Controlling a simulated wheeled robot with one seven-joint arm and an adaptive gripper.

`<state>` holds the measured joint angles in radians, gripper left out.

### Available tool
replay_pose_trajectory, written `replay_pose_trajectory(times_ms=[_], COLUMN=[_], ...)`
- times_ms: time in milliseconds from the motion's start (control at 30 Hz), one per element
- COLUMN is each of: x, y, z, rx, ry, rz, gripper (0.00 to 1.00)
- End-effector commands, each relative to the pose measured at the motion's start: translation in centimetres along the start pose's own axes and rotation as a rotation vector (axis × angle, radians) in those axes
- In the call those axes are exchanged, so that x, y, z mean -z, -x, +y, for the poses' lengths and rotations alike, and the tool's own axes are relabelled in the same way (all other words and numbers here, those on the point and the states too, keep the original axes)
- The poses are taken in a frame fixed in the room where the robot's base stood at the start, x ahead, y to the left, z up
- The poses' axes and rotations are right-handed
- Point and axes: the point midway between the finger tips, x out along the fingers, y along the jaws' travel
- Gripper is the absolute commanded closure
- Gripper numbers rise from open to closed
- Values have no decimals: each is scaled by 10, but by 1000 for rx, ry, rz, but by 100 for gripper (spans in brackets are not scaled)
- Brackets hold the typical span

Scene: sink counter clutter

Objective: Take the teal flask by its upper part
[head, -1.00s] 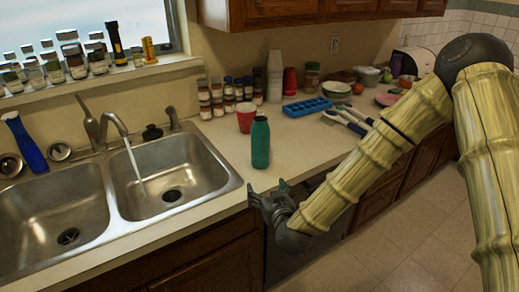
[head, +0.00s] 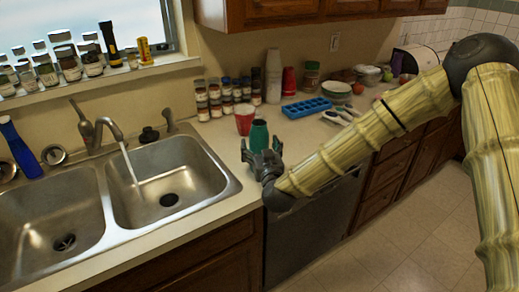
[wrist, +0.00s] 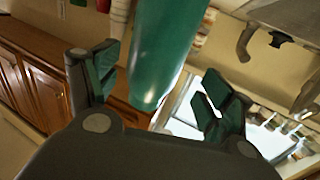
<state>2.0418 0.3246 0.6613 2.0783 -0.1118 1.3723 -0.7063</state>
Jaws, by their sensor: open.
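The teal flask (head: 259,134) stands upright on the counter, right of the sink, in the head view. Its lower part is hidden behind my gripper (head: 261,156). In the wrist view the teal flask (wrist: 165,45) shows large, between and beyond the two fingers. My gripper (wrist: 158,88) is open, with one finger on each side of the flask in that picture. Nothing is held. I cannot tell whether either finger touches the flask.
A red cup (head: 244,122) stands just behind the flask. The sink (head: 170,178) with running water is to the left. Spice jars (head: 215,98), a stack of cups (head: 273,78) and a blue tray (head: 306,108) stand farther back. The counter's front edge is beneath my gripper.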

Motion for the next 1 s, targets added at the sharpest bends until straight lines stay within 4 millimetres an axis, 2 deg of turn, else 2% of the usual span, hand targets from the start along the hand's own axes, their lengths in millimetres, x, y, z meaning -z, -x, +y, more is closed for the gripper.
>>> replay_pose_trajectory(times_ms=[467,767,833,1000], x=[-3,-5,-5,-4], y=[-46,-50,-50,-50], z=[9,9,9,9], rx=[-3,-3,-3,-3], ry=[0,0,0,0], rz=[0,0,0,0], gripper=[19,19,26,57])
